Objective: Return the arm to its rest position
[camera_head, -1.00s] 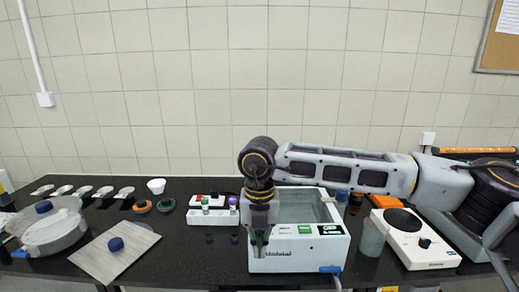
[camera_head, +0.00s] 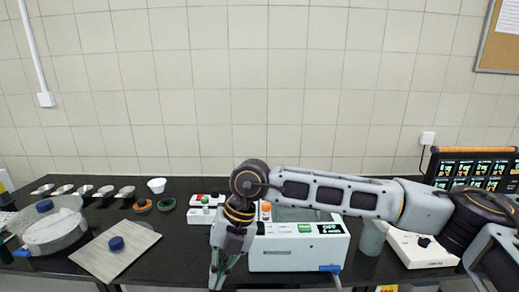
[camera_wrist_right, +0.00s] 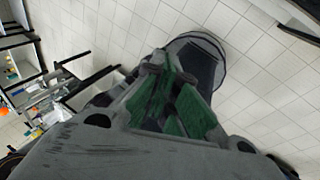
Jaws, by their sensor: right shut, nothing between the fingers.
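My right gripper (camera_head: 217,278) hangs in front of the table's near edge in the head view, left of the white water bath (camera_head: 300,258). It is shut and empty, its fingers pointing down. Its green-padded fingers (camera_wrist_right: 172,108) show close up in the right wrist view, with nothing held between them. My right arm comes in from the right and passes in front of the water bath's upper part, hiding some of it. My left gripper is not in view.
The black table (camera_head: 190,258) holds a white hotplate (camera_head: 418,250), a grey cup (camera_head: 371,238), a board with a blue knob (camera_head: 108,256), a clear round vessel (camera_head: 55,232) and several small dishes. A dark display panel (camera_head: 470,168) stands at the back right. Bare table lies left of the gripper.

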